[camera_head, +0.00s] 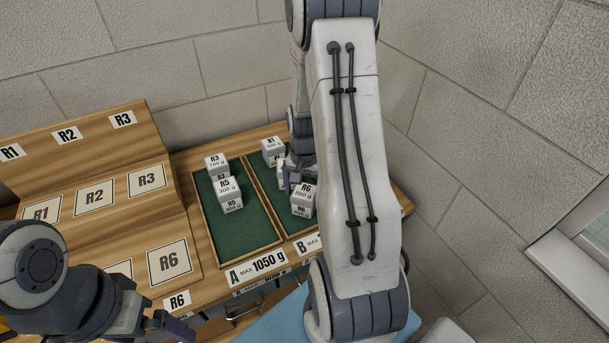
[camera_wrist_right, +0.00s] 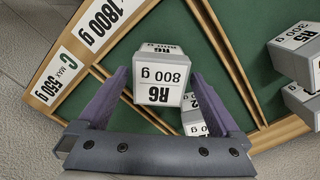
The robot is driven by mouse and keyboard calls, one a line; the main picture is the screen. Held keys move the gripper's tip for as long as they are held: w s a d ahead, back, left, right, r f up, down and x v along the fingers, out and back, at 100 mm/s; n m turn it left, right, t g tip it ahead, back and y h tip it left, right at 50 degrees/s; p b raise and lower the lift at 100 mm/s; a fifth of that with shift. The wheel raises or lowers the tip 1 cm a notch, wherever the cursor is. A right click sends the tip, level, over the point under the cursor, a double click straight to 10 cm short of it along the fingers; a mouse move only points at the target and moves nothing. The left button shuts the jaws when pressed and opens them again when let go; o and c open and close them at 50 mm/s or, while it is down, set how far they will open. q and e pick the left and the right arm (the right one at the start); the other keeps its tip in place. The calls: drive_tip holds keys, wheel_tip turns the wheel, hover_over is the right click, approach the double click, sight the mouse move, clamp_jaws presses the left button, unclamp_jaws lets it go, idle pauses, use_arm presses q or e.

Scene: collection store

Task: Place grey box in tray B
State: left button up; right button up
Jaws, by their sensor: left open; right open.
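Several pale grey boxes stand in the two green trays. The box labelled R6 800 g (camera_head: 303,197) is at the front of tray B (camera_head: 259,190) in the head view. In the right wrist view this R6 box (camera_wrist_right: 160,72) lies between the fingertips of my right gripper (camera_wrist_right: 160,80), which is open around it. I cannot tell whether the fingers touch it. In the head view my right gripper (camera_head: 290,176) is partly hidden by its own arm. My left gripper (camera_head: 160,327) is open at the lower left, away from the trays.
Tray A (camera_head: 249,227) holds boxes R3 (camera_head: 216,162) and R5 (camera_head: 228,188). An R1 box (camera_head: 272,150) stands at the back of tray B. A stepped wooden rack (camera_head: 110,163) with labelled places is at left. A C label (camera_wrist_right: 62,72) shows in the wrist view.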

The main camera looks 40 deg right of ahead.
sight(304, 191)
wheel_tip(304, 191, up, 8)
drive_tip(key=shift+r, duration=0.25)
drive_tip(key=shift+f, duration=0.1)
wheel_tip(304, 191, down, 12)
drive_tip(key=shift+r+p, duration=0.1)
drive_tip(key=shift+p, duration=0.25)
drive_tip(key=shift+w+r, duration=0.1)
drive_tip(key=shift+r, duration=0.1)
drive_tip(key=shift+r+b, duration=0.35)
drive_tip(key=shift+r, duration=1.25)
